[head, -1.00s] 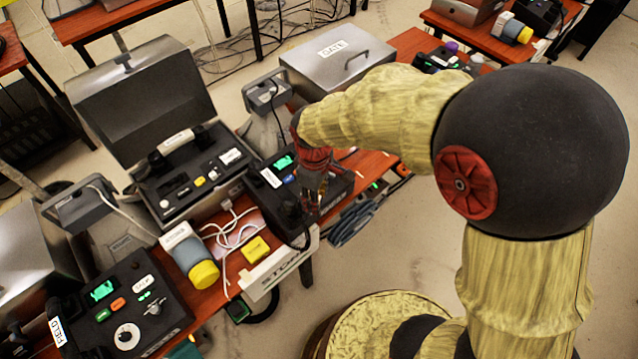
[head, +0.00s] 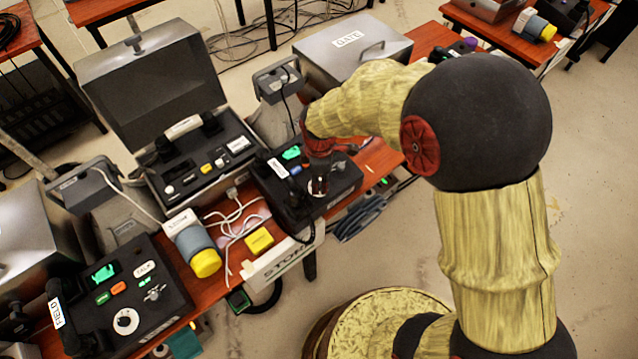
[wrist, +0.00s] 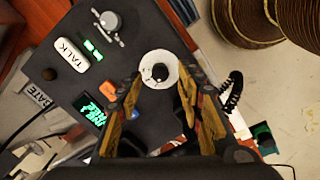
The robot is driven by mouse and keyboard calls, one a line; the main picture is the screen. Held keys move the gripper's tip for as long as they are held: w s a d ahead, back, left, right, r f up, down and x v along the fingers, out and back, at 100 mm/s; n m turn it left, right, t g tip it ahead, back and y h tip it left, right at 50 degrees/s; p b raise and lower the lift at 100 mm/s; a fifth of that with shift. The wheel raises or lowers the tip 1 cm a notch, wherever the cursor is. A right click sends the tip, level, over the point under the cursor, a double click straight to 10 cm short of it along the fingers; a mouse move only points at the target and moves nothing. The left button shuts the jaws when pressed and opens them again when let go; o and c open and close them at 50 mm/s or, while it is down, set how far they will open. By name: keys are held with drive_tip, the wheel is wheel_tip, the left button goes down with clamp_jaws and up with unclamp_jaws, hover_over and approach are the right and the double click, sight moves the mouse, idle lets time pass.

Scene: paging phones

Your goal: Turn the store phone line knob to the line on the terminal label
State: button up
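The store phone is a dark console (head: 340,180) behind the white STORE sign (head: 285,256) in the head view. In the wrist view its line knob (wrist: 160,72) is a small black knob on a round white dial. My gripper (wrist: 160,83) is open, its two yellow-brown fingers on either side of the near part of the dial. Nothing is held, and I cannot tell whether the fingertips touch the dial. The knob's pointer and the dial marks are too small to read. In the head view my gripper (head: 318,180) points down over the console. I cannot identify the terminal label.
The console also carries a TALK label (wrist: 72,56), a green-lit display (wrist: 91,112) and a small grey knob (wrist: 109,21). The field phone (head: 125,300), an open grey case (head: 155,85) and a closed GATE case (head: 345,48) stand nearby.

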wheel_tip(320, 180, down, 2)
drive_tip(key=shift+w+f, duration=0.1)
drive_tip(key=shift+w, duration=0.05)
drive_tip(key=c, duration=0.3)
clamp_jaws()
